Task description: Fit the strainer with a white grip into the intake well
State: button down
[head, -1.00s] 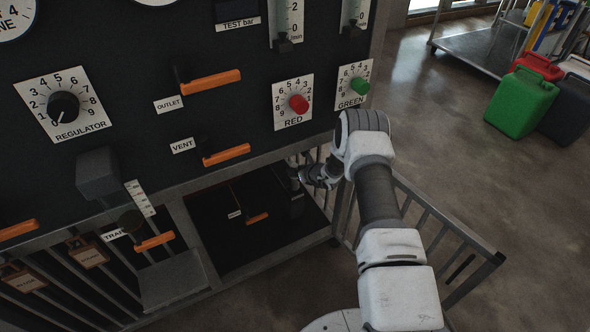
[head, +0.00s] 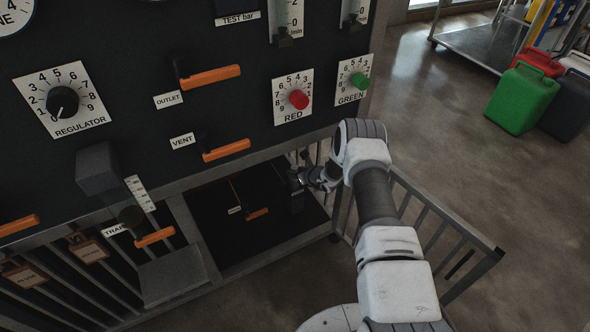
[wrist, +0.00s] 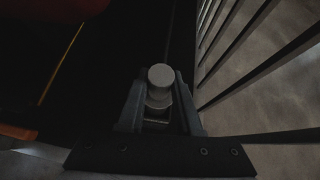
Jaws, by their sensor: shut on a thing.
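My gripper (wrist: 160,88) is shut on a pale, round-topped grip (wrist: 160,76), apparently the strainer's white grip. The dark fingers stand on either side of it. The strainer's body below the grip is hidden by the fingers and in shadow. In the head view my gripper (head: 297,188) is small and dark, at the right side of the open bay under the panel. I cannot make out the strainer there. I cannot pick out the intake well in either view; the bay floor is very dark.
The bay floor (head: 225,238) is dark, with an orange-handled lever (head: 257,214) left of my gripper. A railing (head: 440,225) runs along the right; its bars (wrist: 235,45) pass close by in the wrist view. The panel (head: 130,50) with knobs and orange levers stands above.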

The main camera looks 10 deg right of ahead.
jog(key=shift+f, duration=1.5)
jog(key=c, duration=0.5)
grip_release()
jog(key=r+p, duration=0.1)
jog(key=p, duration=0.1)
jog(key=s+r+p, duration=0.1)
jog(key=r, duration=0.1)
jog(key=s+d+r+p, duration=0.1)
jog(key=r+p, duration=0.1)
jog(key=shift+s+r+p, duration=0.1)
jog(key=shift+r+p, duration=0.05)
jog(key=shift+p, duration=0.15)
jog(key=shift+s+d+r+p, duration=0.15)
jog(key=shift+s+r+p, duration=0.25)
jog(key=shift+r+p, duration=0.15)
